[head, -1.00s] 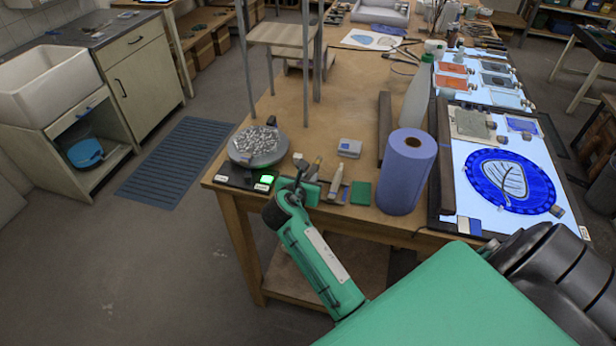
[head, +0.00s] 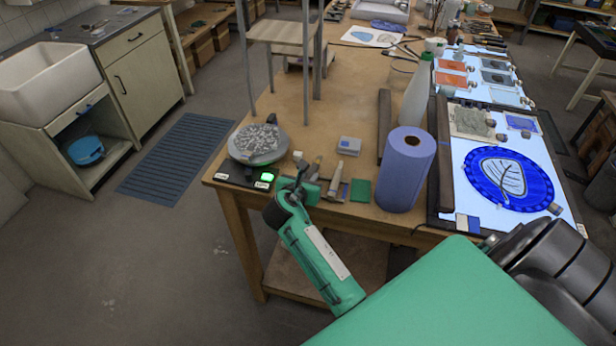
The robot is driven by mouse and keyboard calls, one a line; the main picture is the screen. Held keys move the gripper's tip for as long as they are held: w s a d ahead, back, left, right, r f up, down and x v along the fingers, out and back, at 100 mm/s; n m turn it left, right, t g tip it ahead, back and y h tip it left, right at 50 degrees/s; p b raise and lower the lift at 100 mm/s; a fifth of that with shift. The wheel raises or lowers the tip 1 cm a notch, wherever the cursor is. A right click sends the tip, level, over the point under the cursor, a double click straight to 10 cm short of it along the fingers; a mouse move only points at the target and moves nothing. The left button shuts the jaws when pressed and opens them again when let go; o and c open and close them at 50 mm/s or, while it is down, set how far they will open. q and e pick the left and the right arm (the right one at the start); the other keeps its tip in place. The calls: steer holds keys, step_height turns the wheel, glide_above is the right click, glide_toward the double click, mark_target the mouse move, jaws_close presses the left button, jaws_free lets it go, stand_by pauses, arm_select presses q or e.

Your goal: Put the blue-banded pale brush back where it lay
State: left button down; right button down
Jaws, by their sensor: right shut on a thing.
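My right gripper (head: 298,186) is low over the near left corner of the wooden table, beside the lit scale. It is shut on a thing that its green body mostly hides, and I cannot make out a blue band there. Just right of it are a small pale tube-like thing (head: 316,167) and a pale tapered thing (head: 336,178) with some blue beside it. I cannot tell whether either one is the blue-banded pale brush. My left gripper is not in view.
The round scale (head: 257,144) holds a heap of small bits. A green square (head: 360,190), a small grey box (head: 349,146), a blue paper roll (head: 405,170) and a spray bottle (head: 416,95) stand to the right. The light panel (head: 468,157) lies farther right.

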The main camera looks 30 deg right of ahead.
steer(key=shift+f, duration=0.1)
steer(key=c, duration=1.2)
jaws_free()
steer(key=shift+a, duration=0.1)
